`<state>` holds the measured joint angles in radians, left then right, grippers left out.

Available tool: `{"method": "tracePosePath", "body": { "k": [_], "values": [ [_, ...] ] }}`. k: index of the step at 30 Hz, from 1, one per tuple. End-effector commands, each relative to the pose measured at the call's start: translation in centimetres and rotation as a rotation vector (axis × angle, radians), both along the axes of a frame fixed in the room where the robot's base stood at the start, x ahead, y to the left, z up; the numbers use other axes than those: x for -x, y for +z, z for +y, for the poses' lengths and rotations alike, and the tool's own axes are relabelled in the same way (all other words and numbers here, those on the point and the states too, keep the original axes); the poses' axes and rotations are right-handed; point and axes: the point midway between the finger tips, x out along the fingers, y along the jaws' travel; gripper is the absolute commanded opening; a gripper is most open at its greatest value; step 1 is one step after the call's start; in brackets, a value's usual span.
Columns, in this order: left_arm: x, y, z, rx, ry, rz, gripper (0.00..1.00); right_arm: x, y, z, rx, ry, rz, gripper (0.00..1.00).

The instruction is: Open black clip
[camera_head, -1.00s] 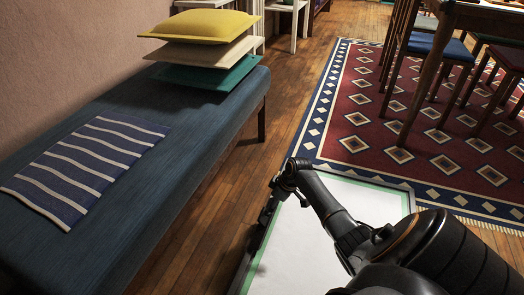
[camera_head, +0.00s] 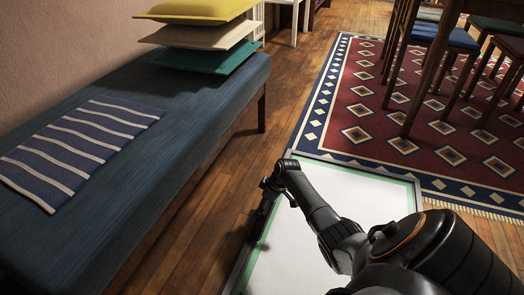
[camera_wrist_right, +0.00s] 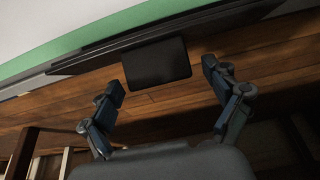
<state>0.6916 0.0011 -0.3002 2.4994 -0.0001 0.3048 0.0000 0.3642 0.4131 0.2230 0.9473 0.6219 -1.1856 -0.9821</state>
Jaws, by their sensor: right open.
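The black clip (camera_wrist_right: 157,62) shows in the right wrist view as a dark flat rectangle at the edge of a framed white board with a green border (camera_wrist_right: 60,58). My right gripper (camera_wrist_right: 163,80) is open. Its two fingers stand apart, one on each side of the clip in the picture, and nothing is between their pads that I can see touching. In the head view my right gripper (camera_head: 264,206) is at the left edge of the white board (camera_head: 310,250), and the clip cannot be made out there. My left gripper is not in view.
A blue bench (camera_head: 120,190) with a striped cloth (camera_head: 75,150) and stacked cushions (camera_head: 200,35) stands left of the board. A patterned rug (camera_head: 400,125) with a table and chairs lies beyond. Wooden floor (camera_head: 205,215) is clear between bench and board.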

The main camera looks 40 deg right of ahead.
Motion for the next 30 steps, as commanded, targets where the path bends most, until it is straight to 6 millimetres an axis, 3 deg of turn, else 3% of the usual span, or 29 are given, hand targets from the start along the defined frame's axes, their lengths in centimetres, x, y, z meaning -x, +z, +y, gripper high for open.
{"method": "tracePosePath", "body": {
  "k": [1, 6, 9, 20, 28, 30],
  "values": [
    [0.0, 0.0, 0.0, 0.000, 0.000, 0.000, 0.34, 0.0, 0.0, 0.0, 0.000, 0.000, 0.000, 0.83],
    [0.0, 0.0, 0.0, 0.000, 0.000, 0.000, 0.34, 0.0, 0.0, 0.0, 0.000, 0.000, 0.000, 0.48],
    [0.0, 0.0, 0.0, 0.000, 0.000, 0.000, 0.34, 0.0, 0.0, 0.0, -0.001, 0.000, 0.000, 0.34],
    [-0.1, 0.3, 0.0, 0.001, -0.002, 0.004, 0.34, -0.5, 0.3, 0.3, 0.030, 0.000, 0.059, 0.33],
    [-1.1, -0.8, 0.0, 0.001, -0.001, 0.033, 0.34, -1.7, 0.0, 0.8, 0.116, 0.000, 0.224, 0.33],
    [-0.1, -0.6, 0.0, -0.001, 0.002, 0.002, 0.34, -2.0, -0.3, 1.0, 0.143, 0.000, 0.273, 0.33]
  ]
}}
